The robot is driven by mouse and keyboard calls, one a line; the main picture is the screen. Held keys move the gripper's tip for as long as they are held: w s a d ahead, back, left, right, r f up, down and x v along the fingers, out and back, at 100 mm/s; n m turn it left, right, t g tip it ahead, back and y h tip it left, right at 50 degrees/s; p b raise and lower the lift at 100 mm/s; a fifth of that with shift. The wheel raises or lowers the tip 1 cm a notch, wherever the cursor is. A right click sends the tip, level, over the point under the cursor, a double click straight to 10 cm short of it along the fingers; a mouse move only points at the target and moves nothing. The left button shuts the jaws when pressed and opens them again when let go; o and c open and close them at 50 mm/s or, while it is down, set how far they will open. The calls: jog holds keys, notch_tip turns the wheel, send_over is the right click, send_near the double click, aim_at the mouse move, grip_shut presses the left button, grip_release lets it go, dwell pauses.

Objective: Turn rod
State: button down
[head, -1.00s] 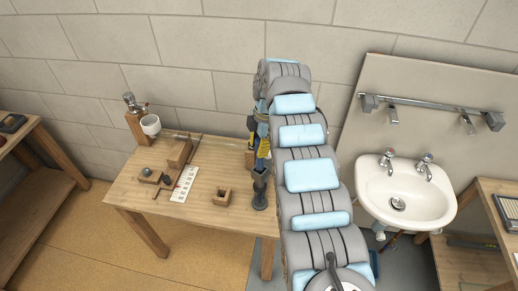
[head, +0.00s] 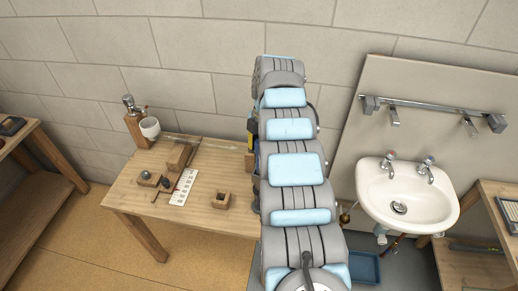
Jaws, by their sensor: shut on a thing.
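My gripper is hidden behind my own arm in the head view, so its jaws and anything in them cannot be seen. My arm rises through the middle of the picture, over the right end of the wooden workbench (head: 135,205). I cannot single out the rod with certainty. On the bench are a wooden block (head: 180,156), a white marked card (head: 184,187), a small wooden holder with an opening (head: 221,200), and a small block with dark round parts (head: 150,178).
A white cup-like fitting (head: 150,127) is at the bench's back left. A white sink (head: 405,198) with two taps is right of my arm, below a metal rail (head: 435,109). A blue tray (head: 366,268) lies on the floor. Another bench (head: 488,215) stands far right.

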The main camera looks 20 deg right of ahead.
jog(key=c, duration=0.8)
grip_release()
jog(key=shift+d+m, duration=0.1)
jog(key=shift+m, duration=0.3)
